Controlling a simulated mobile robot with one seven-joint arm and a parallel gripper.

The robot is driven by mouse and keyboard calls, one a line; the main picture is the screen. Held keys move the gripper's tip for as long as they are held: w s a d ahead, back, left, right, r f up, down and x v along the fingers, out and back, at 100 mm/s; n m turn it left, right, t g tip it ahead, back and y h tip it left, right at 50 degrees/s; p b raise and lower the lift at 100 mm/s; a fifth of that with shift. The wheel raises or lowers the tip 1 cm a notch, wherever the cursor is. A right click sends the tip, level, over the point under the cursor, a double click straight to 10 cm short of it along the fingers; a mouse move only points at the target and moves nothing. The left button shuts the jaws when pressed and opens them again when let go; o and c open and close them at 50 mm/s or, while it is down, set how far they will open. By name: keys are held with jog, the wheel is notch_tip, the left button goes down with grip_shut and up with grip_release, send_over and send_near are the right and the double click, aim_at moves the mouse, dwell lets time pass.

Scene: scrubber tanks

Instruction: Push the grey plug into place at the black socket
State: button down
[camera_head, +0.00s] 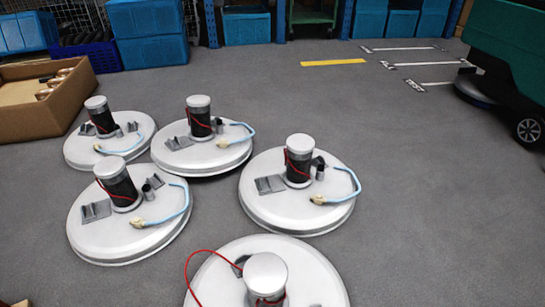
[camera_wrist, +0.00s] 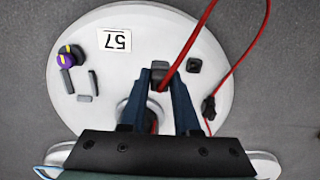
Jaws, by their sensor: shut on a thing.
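In the wrist view, my gripper (camera_wrist: 160,76) reaches over a round white tank lid (camera_wrist: 110,30) with its two dark blue fingers. They are shut on a small grey plug (camera_wrist: 160,75), and a red cable runs up from it out of the picture. A small black square socket (camera_wrist: 194,65) sits on the lid just right of the fingertips, apart from the plug. A black connector (camera_wrist: 208,107) with a red cable lies further right, near the lid's edge. My gripper does not show in the head view.
A purple and yellow knob (camera_wrist: 68,55), grey upright pieces (camera_wrist: 84,98) and a "57" label (camera_wrist: 114,40) are on the lid. In the head view, several similar white tanks (camera_head: 290,205) stand on the grey floor.

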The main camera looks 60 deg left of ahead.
jog(key=s+a+f, duration=0.2)
jog(key=s+a, duration=0.3)
jog(key=s, duration=0.1)
jog(key=shift+s+a+b, duration=0.15)
jog(key=shift+a+b, duration=0.15)
jog(key=shift+r+p, duration=0.1)
jog(key=shift+p, duration=0.3)
jog(key=shift+f, duration=0.2)
jog(key=shift+f+b, duration=1.95)
jog(key=shift+f, duration=0.5)
jog(key=shift+f, duration=0.2)
jog(key=shift+f+b, duration=0.45)
jog(key=shift+f, duration=0.3)
jog(key=shift+c, duration=0.4)
grip_release()
